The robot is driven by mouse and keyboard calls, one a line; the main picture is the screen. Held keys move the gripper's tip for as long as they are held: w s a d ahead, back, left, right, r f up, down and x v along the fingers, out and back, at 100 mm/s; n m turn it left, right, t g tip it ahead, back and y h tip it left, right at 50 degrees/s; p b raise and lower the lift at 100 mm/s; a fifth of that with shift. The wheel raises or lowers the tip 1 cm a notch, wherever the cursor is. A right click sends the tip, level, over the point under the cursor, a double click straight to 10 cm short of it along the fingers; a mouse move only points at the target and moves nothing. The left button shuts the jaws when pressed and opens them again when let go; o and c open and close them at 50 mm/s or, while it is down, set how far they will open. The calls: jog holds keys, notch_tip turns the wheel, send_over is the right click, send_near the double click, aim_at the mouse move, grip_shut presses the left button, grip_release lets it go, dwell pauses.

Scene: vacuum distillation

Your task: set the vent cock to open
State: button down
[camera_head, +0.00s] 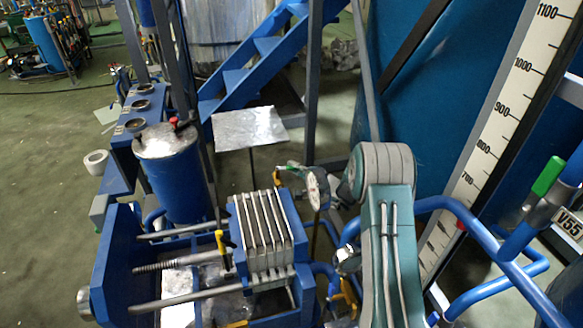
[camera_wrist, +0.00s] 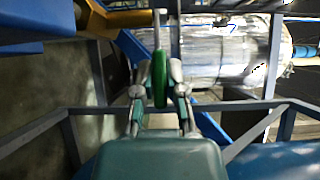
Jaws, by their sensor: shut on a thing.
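In the wrist view, a green cock handle (camera_wrist: 160,77) stands upright in the picture, with a thin metal stem (camera_wrist: 157,28) above it. My gripper (camera_wrist: 160,88) is shut on this handle, one finger on each side. In the head view, my teal arm rises in the middle right. I cannot make out the gripper's fingers there. A small green piece (camera_head: 292,166) shows left of my arm, but I cannot tell if it is the same handle. Another green handle (camera_head: 548,175) stands at the far right above a V55 tag (camera_head: 569,225), clear of my arm.
A blue filter press (camera_head: 110,255) stands at the front left, with a blue drum (camera_head: 177,182) behind it. Blue pipes (camera_head: 500,250) and a level scale (camera_head: 505,110) crowd the right. Blue stairs (camera_head: 250,70) rise behind. Open floor (camera_head: 50,180) lies at the left.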

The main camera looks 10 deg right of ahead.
jog(key=shift+s+f+m+t+h, duration=0.3)
jog(key=shift+m+t+h, duration=0.1)
jog(key=shift+m+h, duration=0.15)
jog(key=shift+a, duration=0.1)
jog(key=c, duration=0.7)
grip_release()
jog(key=shift+r, duration=0.1)
jog(key=shift+r, duration=0.1)
